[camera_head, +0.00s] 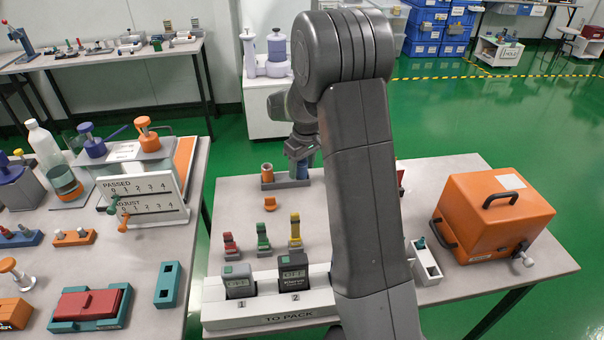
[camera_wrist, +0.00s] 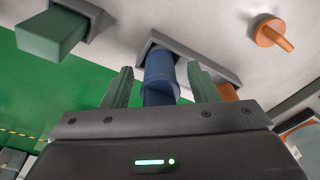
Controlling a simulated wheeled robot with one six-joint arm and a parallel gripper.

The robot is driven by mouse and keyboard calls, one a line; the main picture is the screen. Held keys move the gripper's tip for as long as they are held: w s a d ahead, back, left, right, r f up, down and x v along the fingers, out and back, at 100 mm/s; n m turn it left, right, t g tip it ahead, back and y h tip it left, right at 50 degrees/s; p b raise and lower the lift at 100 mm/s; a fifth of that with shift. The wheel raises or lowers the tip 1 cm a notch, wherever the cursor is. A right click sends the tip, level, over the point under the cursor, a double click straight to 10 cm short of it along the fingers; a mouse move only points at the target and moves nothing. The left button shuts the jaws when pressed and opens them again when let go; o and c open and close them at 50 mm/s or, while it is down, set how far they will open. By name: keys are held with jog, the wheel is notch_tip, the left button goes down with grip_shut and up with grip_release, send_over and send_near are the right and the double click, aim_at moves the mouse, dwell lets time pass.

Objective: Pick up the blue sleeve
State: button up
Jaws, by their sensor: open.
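The blue sleeve (camera_wrist: 162,75) stands in a grey holder (camera_wrist: 150,42) in the wrist view. My gripper (camera_wrist: 160,88) is open, with one green finger on each side of the sleeve. Small gaps seem to show between fingers and sleeve; the sleeve's near end is hidden behind the gripper body. In the head view the blue sleeve (camera_head: 302,171) shows small below my gripper (camera_head: 301,157), partly covered by it, at the back of the middle table.
An orange sleeve (camera_wrist: 228,92) stands close beside the right finger, in the same holder. A small orange piece (camera_wrist: 270,33) lies on the table. A green block (camera_wrist: 52,34) is at upper left. An orange case (camera_head: 490,215) stands on the right side of the table.

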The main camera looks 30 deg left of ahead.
grip_shut()
dwell(0.3)
